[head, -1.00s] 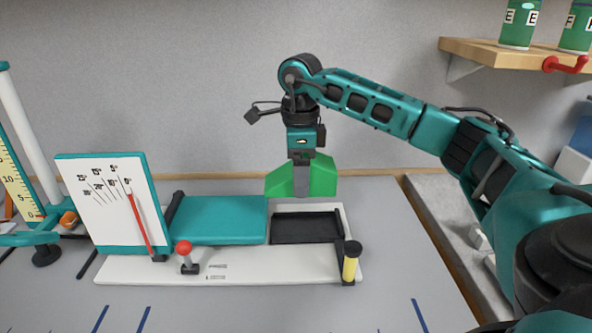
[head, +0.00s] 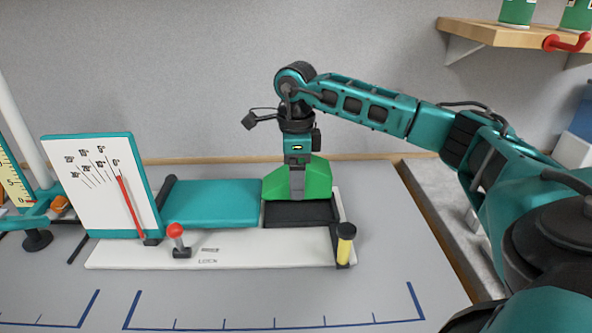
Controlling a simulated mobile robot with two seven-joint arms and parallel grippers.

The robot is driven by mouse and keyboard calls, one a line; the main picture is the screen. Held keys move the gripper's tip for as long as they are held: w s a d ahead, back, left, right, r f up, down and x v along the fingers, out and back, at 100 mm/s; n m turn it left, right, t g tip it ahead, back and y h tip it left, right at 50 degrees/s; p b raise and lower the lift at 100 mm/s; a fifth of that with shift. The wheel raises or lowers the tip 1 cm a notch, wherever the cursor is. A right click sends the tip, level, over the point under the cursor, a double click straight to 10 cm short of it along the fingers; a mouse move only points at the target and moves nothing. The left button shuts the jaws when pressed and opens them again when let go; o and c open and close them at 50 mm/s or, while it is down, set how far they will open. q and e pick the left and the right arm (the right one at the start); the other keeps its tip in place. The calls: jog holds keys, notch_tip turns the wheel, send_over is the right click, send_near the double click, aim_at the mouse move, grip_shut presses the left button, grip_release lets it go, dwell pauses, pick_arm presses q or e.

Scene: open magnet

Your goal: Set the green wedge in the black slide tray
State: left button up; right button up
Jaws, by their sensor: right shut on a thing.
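The green wedge (head: 317,183) is held in my right gripper (head: 297,190), whose jaws are shut on it. The wedge is at the back of the black slide tray (head: 302,215) and hides the tray's rear part. I cannot tell whether the wedge touches the tray floor. The tray is otherwise empty where it shows. It sits at the right end of a white base (head: 230,249), beside a teal block (head: 212,205). My left gripper is not in view.
A dial board (head: 95,185) with a red needle stands at the left. A red-knobbed lever (head: 176,232) and a yellow post (head: 345,246) rise from the base's front. A shelf (head: 500,35) with green containers is at upper right. The bench front is clear.

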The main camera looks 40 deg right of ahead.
jog(key=shift+f+b, duration=1.1)
jog(key=shift+f, duration=0.45)
jog(key=shift+f+b, duration=0.65)
jog(key=shift+f, duration=0.5)
jog(key=shift+f, duration=0.15)
jog(key=o, duration=1.1)
notch_tip(320, 180, up, 13)
jog(key=shift+f+p, duration=0.1)
jog(key=shift+p, duration=0.45)
